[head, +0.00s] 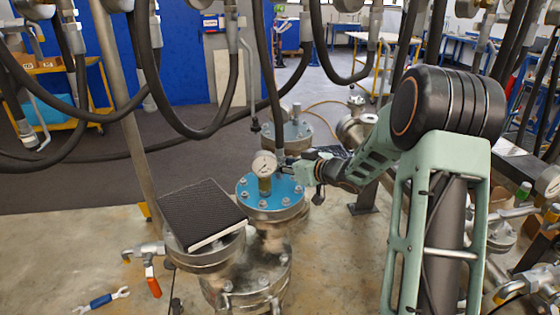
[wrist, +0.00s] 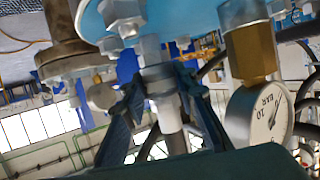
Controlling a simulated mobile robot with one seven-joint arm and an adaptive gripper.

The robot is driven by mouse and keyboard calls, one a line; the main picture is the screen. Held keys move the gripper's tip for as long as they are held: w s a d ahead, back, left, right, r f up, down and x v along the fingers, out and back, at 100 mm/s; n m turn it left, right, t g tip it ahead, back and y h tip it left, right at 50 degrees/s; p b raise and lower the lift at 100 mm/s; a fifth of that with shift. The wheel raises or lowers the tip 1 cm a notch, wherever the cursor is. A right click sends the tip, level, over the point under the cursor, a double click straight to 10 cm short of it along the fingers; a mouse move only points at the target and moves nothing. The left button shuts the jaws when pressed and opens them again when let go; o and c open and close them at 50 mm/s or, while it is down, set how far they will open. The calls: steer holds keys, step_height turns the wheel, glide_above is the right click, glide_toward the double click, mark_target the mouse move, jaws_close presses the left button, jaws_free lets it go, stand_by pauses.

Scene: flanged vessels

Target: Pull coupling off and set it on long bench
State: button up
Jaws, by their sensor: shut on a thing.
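The coupling (wrist: 166,100) is a grey metal piece between my fingers in the wrist view, in line with a fitting under the blue flange, which looks upside down there. In the head view the blue flange (head: 250,187) tops a steel vessel, and a black hose (head: 266,70) comes down to the coupling beside the gauge. My gripper (head: 289,166) is shut on the coupling from the right; its fingers (wrist: 166,90) also show in the wrist view. The coupling seems still at its fitting. Long tables stand far back, one with yellow legs (head: 386,42); which is the long bench is unclear.
A pressure gauge (head: 264,164) stands close to my gripper and also shows in the wrist view (wrist: 262,115). A dark slab (head: 198,212) lies on the left vessel. Several black hoses hang across the space. A wrench (head: 104,299) lies on the floor.

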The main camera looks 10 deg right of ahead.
mark_target(281, 148)
steer(key=shift+r, duration=0.25)
jaws_close()
steer(key=shift+r+p, duration=2.2)
steer(key=shift+r, duration=0.25)
